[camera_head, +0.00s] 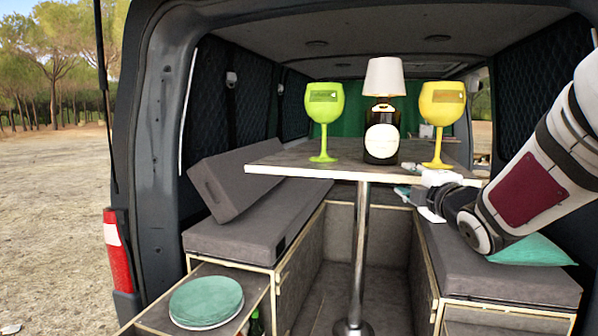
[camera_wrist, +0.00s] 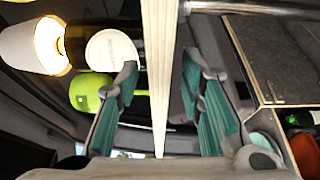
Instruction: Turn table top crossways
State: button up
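The table top (camera_head: 282,160) is a thin grey slab with a pale edge, level on one steel post (camera_head: 360,255) inside the van. It bears a green goblet (camera_head: 324,105), a bottle-shaped lamp (camera_head: 382,140) with a white shade, and a yellow goblet (camera_head: 442,103). My gripper (camera_head: 428,192) is at the right part of the table top, near the edge. In the wrist view the pale table edge (camera_wrist: 160,40) runs between the teal-padded fingers of my gripper (camera_wrist: 159,68). The fingers are apart, with a gap on each side of the edge.
Grey cushioned benches (camera_head: 245,235) flank the post on both sides, and a loose cushion (camera_head: 232,180) leans at the left. A teal pillow (camera_head: 530,250) lies on the right bench under my arm. Green plates (camera_head: 206,301) sit on a low shelf at front left.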

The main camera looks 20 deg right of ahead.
aim_at(401, 171)
jog(key=shift+x, duration=2.45)
jog(key=shift+c, duration=0.2)
grip_shut()
